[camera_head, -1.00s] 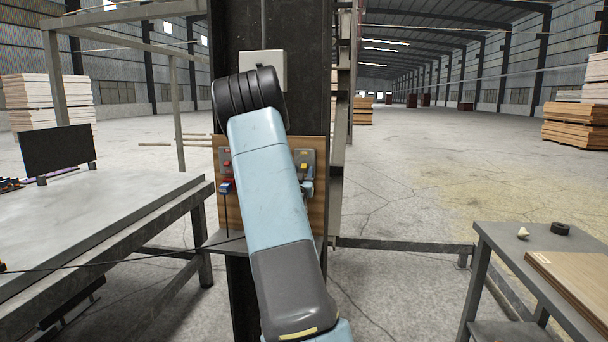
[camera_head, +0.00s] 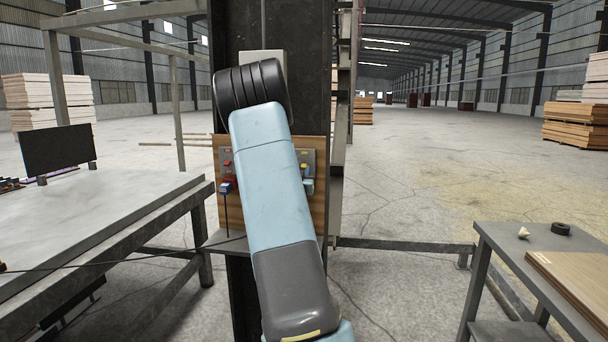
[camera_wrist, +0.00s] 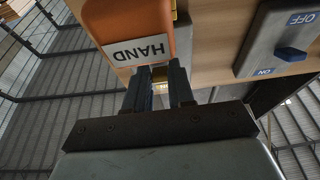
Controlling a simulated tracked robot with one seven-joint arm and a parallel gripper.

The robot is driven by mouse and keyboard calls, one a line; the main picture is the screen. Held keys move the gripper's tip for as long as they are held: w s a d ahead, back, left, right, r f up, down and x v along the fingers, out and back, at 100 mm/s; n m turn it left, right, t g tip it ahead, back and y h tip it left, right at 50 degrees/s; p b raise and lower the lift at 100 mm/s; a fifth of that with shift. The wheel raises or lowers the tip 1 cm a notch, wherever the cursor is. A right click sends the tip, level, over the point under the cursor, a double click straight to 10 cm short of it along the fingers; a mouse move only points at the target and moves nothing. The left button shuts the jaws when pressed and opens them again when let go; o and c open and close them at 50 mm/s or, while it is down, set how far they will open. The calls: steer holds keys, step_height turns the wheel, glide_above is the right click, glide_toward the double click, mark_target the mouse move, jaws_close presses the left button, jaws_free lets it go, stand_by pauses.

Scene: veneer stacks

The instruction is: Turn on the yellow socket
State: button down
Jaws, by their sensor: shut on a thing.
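A wooden board on the dark column (camera_head: 230,213) carries switch units, and my arm hides its middle. On its right unit a small yellow part (camera_head: 304,166) shows. On its left side are a red part (camera_head: 229,180) and a blue part (camera_head: 225,188). In the wrist view my gripper (camera_wrist: 161,76) is shut on a small yellow piece (camera_wrist: 160,73), mostly hidden between the fingers. An orange box labelled HAND (camera_wrist: 130,25) is right beside the fingertips. A grey unit with a blue lever (camera_wrist: 290,54) and OFF and ON labels is to the right.
A grey table (camera_head: 110,205) stands at left with a dark panel (camera_head: 58,149) on it. A smaller table (camera_head: 500,240) at right bears a wooden sheet (camera_head: 580,275) and a black ring (camera_head: 560,228). A thin cable (camera_head: 120,257) crosses at left. Open floor lies behind.

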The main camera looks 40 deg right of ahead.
steer(key=r+g+y, duration=0.1)
steer(key=g+y, duration=0.1)
steer(key=y, duration=0.1)
steer(key=shift+s+a+r+g+y, duration=0.1)
steer(key=shift+a+r+g+y, duration=0.2)
steer(key=shift+a+r, duration=0.1)
steer(key=shift+r+g+y, duration=0.65)
steer(key=shift+g+y, duration=0.35)
steer(key=shift+y, duration=0.2)
steer(key=shift+d+r+g+y, duration=0.1)
steer(key=shift+r+g+y, duration=0.1)
steer(key=shift+g+y, duration=0.15)
steer(key=shift+d+r+y, duration=0.1)
steer(key=shift+r+y, duration=0.05)
steer(key=shift+y, duration=0.1)
steer(key=c, duration=1)
jaws_free()
steer(key=shift+o, duration=0.2)
steer(key=v, duration=1.3)
steer(key=shift+a, duration=0.3)
